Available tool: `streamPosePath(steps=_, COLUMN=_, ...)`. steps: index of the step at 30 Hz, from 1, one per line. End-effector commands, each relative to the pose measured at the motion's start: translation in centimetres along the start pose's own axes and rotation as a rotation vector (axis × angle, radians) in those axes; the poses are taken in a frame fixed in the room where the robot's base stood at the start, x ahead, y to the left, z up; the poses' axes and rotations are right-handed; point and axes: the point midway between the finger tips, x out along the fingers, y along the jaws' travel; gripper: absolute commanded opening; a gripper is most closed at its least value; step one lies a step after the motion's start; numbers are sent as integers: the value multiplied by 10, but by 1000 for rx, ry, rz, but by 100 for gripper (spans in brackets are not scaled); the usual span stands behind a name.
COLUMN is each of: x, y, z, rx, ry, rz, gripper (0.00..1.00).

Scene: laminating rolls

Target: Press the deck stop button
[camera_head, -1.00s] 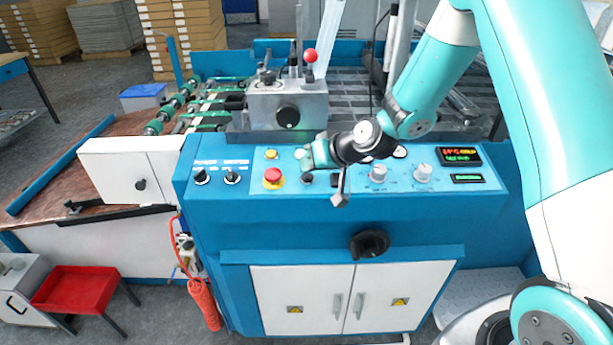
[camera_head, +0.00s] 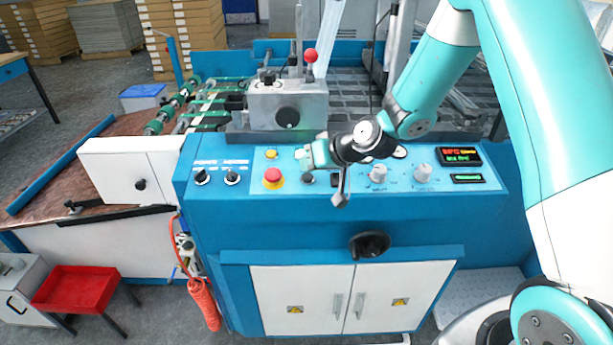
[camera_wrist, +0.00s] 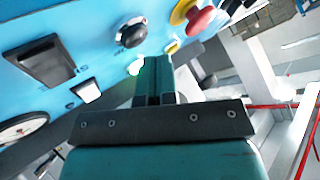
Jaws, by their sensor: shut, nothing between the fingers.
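The blue control panel (camera_head: 235,208) carries several buttons; I cannot read which label marks the deck stop button. A red mushroom button (camera_head: 273,175) on a yellow base sits left of my gripper, with a yellow button (camera_head: 271,154) above it. A black round button (camera_head: 308,179) lies just below my gripper. My gripper (camera_head: 302,156) is shut and empty, pointing at the panel. The red button (camera_wrist: 201,20) also shows there.
Two dark knobs (camera_head: 217,177) sit at the panel's left, two pale knobs (camera_head: 400,173) and a lit display (camera_head: 459,156) at its right. A metal housing (camera_head: 287,105) with a red-topped lever stands behind the panel. A black handle (camera_head: 369,244) sticks out below.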

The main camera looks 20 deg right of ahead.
Motion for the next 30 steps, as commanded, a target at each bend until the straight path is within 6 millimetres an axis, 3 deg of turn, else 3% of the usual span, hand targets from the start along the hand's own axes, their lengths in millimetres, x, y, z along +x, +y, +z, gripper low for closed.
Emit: streamPosePath(steps=30, x=8, y=6, z=6, rx=0, ry=0, rz=0, gripper=0)
